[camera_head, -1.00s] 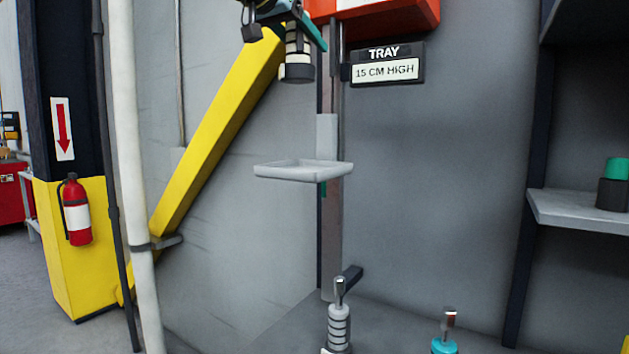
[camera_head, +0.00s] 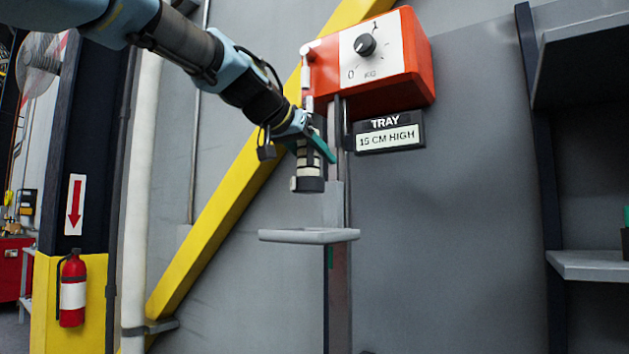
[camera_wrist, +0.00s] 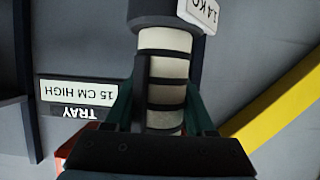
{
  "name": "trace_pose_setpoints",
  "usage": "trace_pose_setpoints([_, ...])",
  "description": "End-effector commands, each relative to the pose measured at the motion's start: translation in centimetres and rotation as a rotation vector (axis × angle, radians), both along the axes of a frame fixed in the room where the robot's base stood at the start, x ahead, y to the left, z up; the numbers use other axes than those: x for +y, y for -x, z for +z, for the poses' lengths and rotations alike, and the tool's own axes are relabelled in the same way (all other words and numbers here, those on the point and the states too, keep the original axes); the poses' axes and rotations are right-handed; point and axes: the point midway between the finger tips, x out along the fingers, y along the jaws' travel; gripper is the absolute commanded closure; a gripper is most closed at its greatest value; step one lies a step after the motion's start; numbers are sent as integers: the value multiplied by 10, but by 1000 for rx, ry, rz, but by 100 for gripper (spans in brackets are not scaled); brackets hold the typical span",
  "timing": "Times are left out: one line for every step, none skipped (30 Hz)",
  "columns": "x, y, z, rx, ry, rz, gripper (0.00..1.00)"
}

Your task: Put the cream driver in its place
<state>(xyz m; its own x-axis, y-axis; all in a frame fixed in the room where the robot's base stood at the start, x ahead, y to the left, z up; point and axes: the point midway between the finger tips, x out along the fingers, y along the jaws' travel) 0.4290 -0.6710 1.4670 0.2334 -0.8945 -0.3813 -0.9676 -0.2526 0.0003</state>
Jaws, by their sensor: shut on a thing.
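The cream driver (camera_head: 308,168) is a cylinder with black bands and a dark lower end. My gripper (camera_head: 310,146) with teal fingers is shut around it, and the driver hangs upright, dark end down. In the wrist view the driver (camera_wrist: 165,72) stands between the two fingers, with its dark end at the top. The driver is above the grey tray (camera_head: 312,236) in the head view, with a visible gap between them. A white tag (camera_wrist: 198,12) reading 1.4 KG is beside its dark end.
An orange box (camera_head: 385,75) with a KG dial is behind and above the tray. A sign (camera_head: 390,135) reads TRAY, 15 CM HIGH. A grey post (camera_head: 338,290) runs below the tray. A yellow brace (camera_head: 215,215) slants behind. A shelf (camera_head: 590,265) is at right.

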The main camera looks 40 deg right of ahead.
Motion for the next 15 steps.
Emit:
trace_pose_setpoints([1,1,-5,-1,4,1,100])
trace_pose_setpoints([1,1,-10,-1,4,2,100])
trace_pose_setpoints([1,1,-16,-1,4,1,100])
trace_pose_setpoints([1,1,-21,-1,4,1,100])
trace_pose_setpoints([1,1,-24,-1,6,1,100])
trace_pose_setpoints([1,1,-29,-2,5,1,100])
trace_pose_setpoints([1,1,-32,-1,6,1,100])
trace_pose_setpoints([1,1,-35,-3,6,3,100])
trace_pose_setpoints([1,0,-38,-2,6,2,100])
trace_pose_setpoints([1,0,-39,-3,7,2,100])
trace_pose_setpoints([1,0,-41,-3,7,2,100])
trace_pose_setpoints([1,0,-42,-3,6,1,100])
trace_pose_setpoints([1,0,-45,-3,6,1,100])
trace_pose_setpoints([1,0,-48,-2,6,2,100])
trace_pose_setpoints([1,0,-52,-2,6,2,100])
